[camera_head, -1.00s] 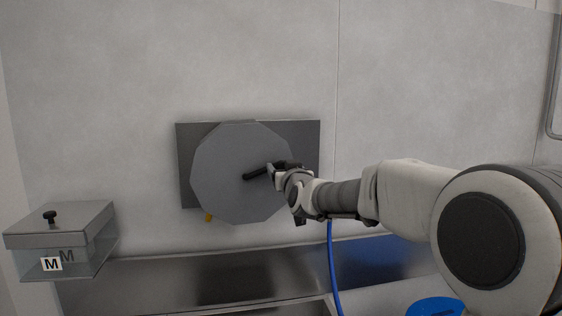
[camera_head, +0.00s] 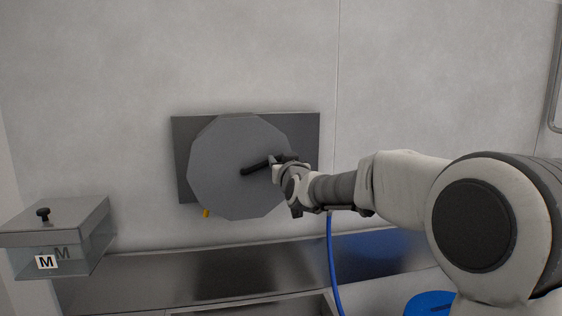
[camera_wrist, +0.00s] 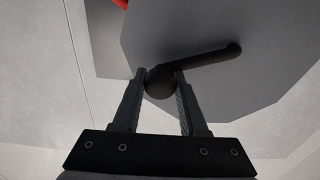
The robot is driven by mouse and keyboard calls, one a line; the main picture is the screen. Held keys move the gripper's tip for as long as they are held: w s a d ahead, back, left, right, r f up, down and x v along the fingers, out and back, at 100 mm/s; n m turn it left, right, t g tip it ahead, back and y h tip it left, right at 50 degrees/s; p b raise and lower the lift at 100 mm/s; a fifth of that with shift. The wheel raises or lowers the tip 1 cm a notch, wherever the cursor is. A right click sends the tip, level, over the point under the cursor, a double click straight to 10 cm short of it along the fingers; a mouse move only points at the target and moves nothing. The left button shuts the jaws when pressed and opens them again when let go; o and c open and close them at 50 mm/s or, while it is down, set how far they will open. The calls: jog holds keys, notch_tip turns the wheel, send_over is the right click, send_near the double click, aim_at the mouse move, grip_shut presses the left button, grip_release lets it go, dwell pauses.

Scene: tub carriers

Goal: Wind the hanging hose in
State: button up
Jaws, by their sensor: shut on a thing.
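The hose reel is a grey many-sided disc (camera_head: 225,175) in front of a dark wall plate (camera_head: 300,130). A black crank handle (camera_head: 255,168) runs from the disc's middle to the right. My gripper (camera_head: 282,168) is at the handle's outer end. In the wrist view my gripper (camera_wrist: 160,78) has its two fingers on either side of the round black knob (camera_wrist: 160,86), shut on it. The crank arm (camera_wrist: 205,58) runs off to the upper right there. The blue hose (camera_head: 333,262) hangs below my forearm at the right of the reel; its upper end is hidden.
A clear box with a grey lid (camera_head: 60,215), marked M, is at the lower left. A metal ledge (camera_head: 180,275) runs below the reel. A blue round object (camera_head: 432,304) is at the bottom right. A small yellow piece (camera_head: 206,213) shows under the disc.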

grip_shut()
dwell(0.9)
